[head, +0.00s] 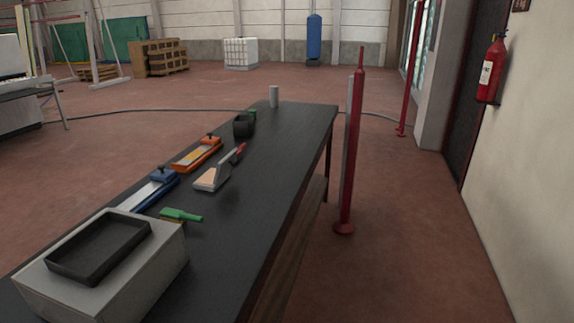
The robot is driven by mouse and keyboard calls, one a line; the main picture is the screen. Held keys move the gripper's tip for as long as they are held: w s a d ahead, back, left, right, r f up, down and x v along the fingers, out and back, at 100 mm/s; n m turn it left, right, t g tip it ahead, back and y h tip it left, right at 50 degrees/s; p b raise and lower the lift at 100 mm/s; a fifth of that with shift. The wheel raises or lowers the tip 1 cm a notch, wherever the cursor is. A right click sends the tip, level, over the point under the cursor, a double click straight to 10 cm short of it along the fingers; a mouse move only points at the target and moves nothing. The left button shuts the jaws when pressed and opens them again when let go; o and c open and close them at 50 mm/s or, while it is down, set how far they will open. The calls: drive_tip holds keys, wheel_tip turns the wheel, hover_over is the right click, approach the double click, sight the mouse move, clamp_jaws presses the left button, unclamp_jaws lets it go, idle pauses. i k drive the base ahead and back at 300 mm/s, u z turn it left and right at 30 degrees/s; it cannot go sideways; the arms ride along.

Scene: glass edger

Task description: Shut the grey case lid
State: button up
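A light grey box-shaped case (150,275) stands at the near left end of the long dark bench, cut off a little by the picture's lower edge. A shallow black tray (100,247) with raised rims sits on its top face and looks empty. I see no raised lid, and no hinge or seam is clear enough to tell whether the case is open or shut. My gripper is not in view.
The dark bench (285,145) carries a green-handled brush (182,215), a blue tool (158,185), an orange tool (197,154), a trowel-like tool (213,178), a black round container (243,125) and a pale cylinder (273,96). A red post (350,150) stands right of it. Floor further right is clear.

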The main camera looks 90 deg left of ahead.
sight(226, 164)
drive_tip(key=u, duration=3.55)
drive_tip(key=k, duration=0.65)
drive_tip(key=z, duration=0.7)
drive_tip(key=i, duration=0.95)
drive_tip(key=z, duration=0.55)
drive_tip(key=i, duration=1.35)
drive_tip(key=u, duration=1.1)
drive_tip(key=i, duration=0.6)
drive_tip(key=u, duration=0.4)
